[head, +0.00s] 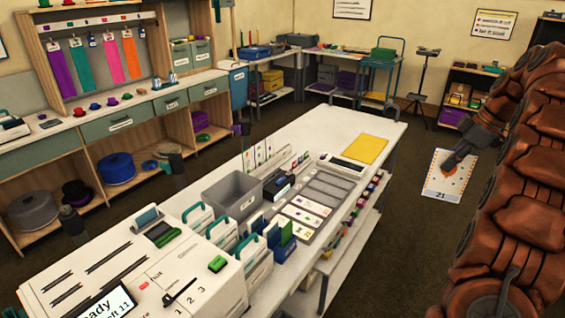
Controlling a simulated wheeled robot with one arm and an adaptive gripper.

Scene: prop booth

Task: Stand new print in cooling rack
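The print (437,183) is a white card with an orange dotted panel and the number 21 on its lower edge. It is at the right, over the brown floor, clear of the table. My gripper (452,164) has its dark fingers over the card's upper middle and appears shut on it. The far finger is hidden behind the card. I cannot tell for sure which thing is the cooling rack. White cards with coloured marks (258,157) stand upright at the middle of the long table, and a blue slotted holder (284,252) stands nearer.
The long white table (372,123) holds a grey bin (233,194), teal-handled cases (222,231), a yellow sheet (367,150) and a white slotted machine (143,258). A blue cart (383,78) and a shelf (470,95) stand behind. Floor is clear right of the table.

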